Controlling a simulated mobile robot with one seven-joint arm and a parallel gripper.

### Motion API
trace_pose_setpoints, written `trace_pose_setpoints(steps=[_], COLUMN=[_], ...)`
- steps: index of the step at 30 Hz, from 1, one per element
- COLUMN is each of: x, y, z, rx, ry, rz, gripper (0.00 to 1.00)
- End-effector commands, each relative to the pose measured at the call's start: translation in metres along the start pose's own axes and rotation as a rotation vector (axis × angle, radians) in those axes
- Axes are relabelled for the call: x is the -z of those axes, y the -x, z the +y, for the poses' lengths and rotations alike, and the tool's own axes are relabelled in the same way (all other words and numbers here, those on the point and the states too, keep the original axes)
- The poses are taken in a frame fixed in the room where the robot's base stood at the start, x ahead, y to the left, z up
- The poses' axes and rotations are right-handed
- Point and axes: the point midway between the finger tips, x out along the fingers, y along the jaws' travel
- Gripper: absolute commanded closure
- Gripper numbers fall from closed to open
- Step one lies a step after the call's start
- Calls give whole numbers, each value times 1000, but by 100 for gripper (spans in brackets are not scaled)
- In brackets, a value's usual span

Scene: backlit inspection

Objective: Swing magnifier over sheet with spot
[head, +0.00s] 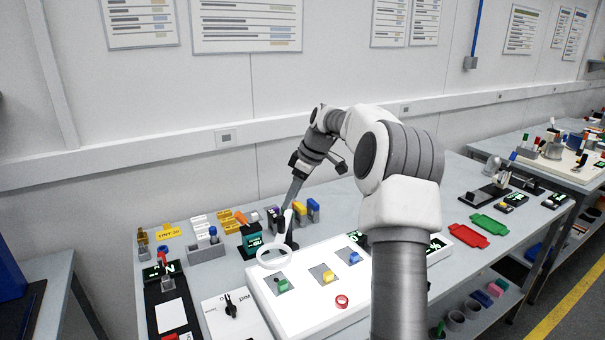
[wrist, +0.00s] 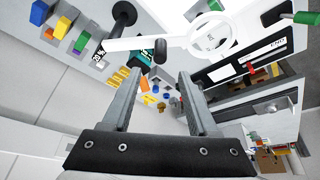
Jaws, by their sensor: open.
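The magnifier is a white ring (head: 261,258) over the back-left corner of the lit white panel (head: 312,313). In the wrist view its ring (wrist: 193,42) and white arm (wrist: 125,44) lie just beyond my fingertips, with a black knob (wrist: 160,50) on the arm. Three grey sheets lie on the panel, with a green tab (head: 283,285), a yellow tab (head: 328,276) and a blue tab (head: 354,257). I cannot make out a spot on any sheet. My gripper (head: 286,211) is open and empty, pointing down by the magnifier's black post; it also shows in the wrist view (wrist: 163,76).
A dial plate (head: 232,305) and a black station (head: 171,316) are to the left. Several coloured blocks and holders stand behind the panel.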

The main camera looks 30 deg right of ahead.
Motion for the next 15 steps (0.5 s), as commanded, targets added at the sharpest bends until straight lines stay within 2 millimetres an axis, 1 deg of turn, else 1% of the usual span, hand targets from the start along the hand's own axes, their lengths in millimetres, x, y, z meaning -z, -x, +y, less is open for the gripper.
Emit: trace_pose_setpoints(steps=[1,6,10,12,15], x=[1,0,0,0,0], y=[15,51,70,76,81], z=[1,1,1,0,0], rx=[-5,-3,-1,-1,0], ry=[0,0,0,1,1], rz=[1,1,1,1,0], gripper=[40,40,40,40,40])
